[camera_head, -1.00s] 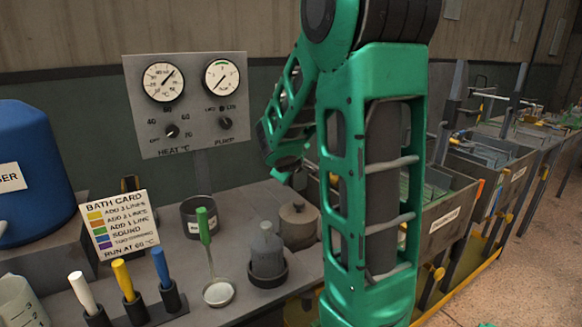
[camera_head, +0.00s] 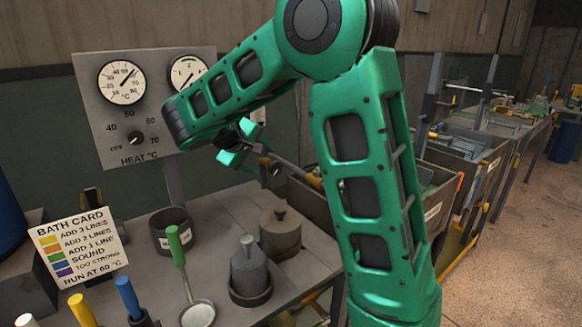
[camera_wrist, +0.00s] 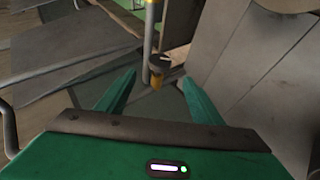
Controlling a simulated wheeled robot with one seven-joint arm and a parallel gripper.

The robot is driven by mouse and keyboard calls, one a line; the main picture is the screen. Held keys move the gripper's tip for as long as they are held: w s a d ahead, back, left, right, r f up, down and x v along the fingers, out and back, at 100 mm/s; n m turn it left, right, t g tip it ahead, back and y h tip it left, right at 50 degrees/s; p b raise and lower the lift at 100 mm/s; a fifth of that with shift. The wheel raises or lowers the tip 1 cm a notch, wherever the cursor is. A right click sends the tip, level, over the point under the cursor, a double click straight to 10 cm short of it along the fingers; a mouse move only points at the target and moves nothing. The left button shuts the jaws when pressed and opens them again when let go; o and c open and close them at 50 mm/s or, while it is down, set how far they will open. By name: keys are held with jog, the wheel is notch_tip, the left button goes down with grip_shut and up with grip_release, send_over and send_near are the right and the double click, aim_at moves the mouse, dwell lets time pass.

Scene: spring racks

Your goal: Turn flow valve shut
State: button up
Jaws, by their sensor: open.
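The likely flow valve shows in the wrist view as a dark round knob (camera_wrist: 159,62) with a pale mark on top and a brass-coloured body below it, beside an upright pipe (camera_wrist: 149,30). My gripper (camera_wrist: 159,78) is open, with one green finger on each side of the knob in the picture. The knob looks to be beyond the fingertips; I see no contact. In the head view my gripper (camera_head: 240,147) is at the far side of the bench, close to a small brass-coloured fitting (camera_head: 268,163), partly hidden by my arm.
The gauge panel (camera_head: 110,128) stands behind the bench, partly covered by my arm. A bath card (camera_head: 78,245), a ladle (camera_head: 181,255), a dark pot (camera_head: 171,235) and a lidded pot (camera_head: 281,235) are on the bench. Grey tanks (camera_head: 440,185) stand at the right.

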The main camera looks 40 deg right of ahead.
aim_at(273, 166)
jog(key=x, duration=1.1)
jog(key=shift+a, duration=0.1)
jog(key=c, duration=1)
jog(key=shift+s+d, duration=0.1)
jog(key=shift+d, duration=0.15)
jog(key=shift+a, duration=0.2)
jog(key=shift+y, duration=0.3)
